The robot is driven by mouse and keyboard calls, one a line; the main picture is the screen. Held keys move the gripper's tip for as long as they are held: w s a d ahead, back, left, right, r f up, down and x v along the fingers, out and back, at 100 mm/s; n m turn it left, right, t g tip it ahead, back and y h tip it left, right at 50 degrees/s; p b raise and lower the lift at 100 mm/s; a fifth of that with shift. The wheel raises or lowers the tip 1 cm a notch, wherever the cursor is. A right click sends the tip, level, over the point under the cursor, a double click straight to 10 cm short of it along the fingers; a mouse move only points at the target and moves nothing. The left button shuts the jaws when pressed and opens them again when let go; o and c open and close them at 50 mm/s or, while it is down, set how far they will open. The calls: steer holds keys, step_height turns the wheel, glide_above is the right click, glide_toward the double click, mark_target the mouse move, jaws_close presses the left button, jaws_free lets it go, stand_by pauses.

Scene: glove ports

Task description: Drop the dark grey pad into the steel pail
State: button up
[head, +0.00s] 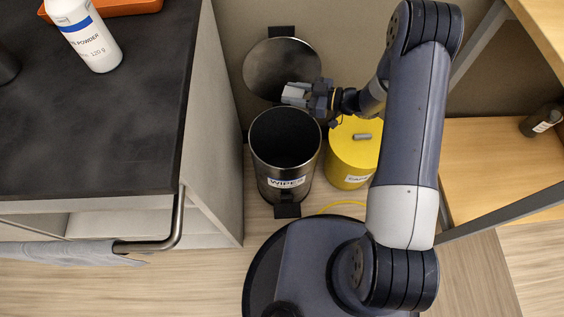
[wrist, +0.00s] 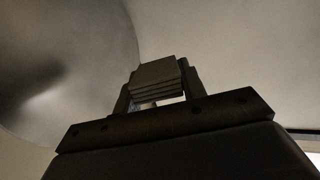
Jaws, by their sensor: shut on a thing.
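The steel pail (head: 285,172) stands on the floor beside the dark counter, with a "WIPES" label on its front. Its round lid (head: 278,66) is tipped up behind it, and its dark mouth is open. My gripper (head: 298,94) shows just beyond the pail's back right rim, in front of the raised lid; its exact height is hard to tell. In the wrist view my gripper (wrist: 158,88) is shut on a layered grey block, the dark grey pad (wrist: 156,74). The raised lid (wrist: 65,65) fills the left of that view.
A yellow lidded bin (head: 352,165) stands close at the pail's right. The dark counter (head: 95,135) rises on the left, holding a white powder bottle (head: 91,38) and an orange tray (head: 120,7). A wooden shelf (head: 490,160) with a dark bottle (head: 540,120) is at right.

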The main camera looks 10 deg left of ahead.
steer(key=s+f+n+g+b, duration=0.1)
steer(key=f+n+g+b, duration=0.1)
steer(key=f, duration=0.5)
steer(key=s+f+n+g+b, duration=0.2)
steer(key=f+g+b, duration=0.1)
steer(key=f, duration=0.4)
steer(key=shift+s+f+g+h+b, duration=0.3)
steer(key=shift+g+b, duration=0.1)
steer(key=shift+b, duration=0.1)
steer(key=o, duration=1)
steer(key=p+v, duration=0.1)
steer(key=v, duration=0.9)
steer(key=shift+d, duration=0.35)
